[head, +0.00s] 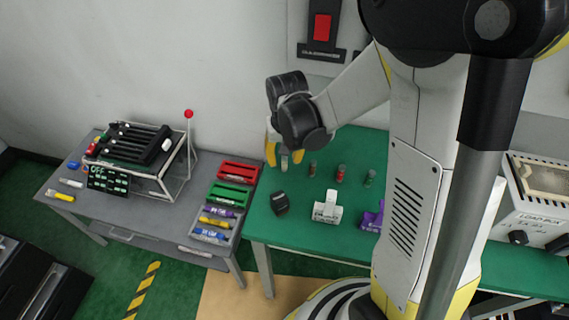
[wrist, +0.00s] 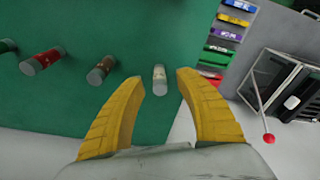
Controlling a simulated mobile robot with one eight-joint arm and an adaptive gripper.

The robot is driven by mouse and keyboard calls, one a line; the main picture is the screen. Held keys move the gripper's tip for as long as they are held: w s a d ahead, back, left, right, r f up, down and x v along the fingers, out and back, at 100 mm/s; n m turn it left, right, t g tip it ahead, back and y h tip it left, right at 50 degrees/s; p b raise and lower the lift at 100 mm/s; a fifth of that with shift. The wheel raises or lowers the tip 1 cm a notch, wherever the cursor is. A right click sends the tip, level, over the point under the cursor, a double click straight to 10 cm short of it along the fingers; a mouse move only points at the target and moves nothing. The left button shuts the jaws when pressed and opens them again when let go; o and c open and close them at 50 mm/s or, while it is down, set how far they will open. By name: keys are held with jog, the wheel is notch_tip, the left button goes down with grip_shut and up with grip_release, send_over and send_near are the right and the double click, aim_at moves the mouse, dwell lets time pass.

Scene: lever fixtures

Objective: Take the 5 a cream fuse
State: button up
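The cream fuse (wrist: 160,80) stands on the green table, small, pale and cylindrical with a light cap. In the wrist view it is between and just beyond the tips of my open yellow gripper (wrist: 160,78), with a gap on each side. In the head view the cream fuse (head: 284,162) shows beside my gripper (head: 277,155), partly close to its fingers. Its rating print is too small to read. A brown fuse (wrist: 101,70), a red fuse (wrist: 42,60) and a dark green fuse (wrist: 7,46) stand in a row to its left in the wrist view.
On the green table (head: 300,235) are a black item (head: 279,203), a white holder (head: 327,208) and a purple holder (head: 373,217). The grey table (head: 150,218) at left holds coloured trays (head: 232,195), a lever box (head: 140,150) and a red-balled rod (head: 189,114).

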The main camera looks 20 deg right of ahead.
grip_shut()
jog(key=shift+r, duration=0.15)
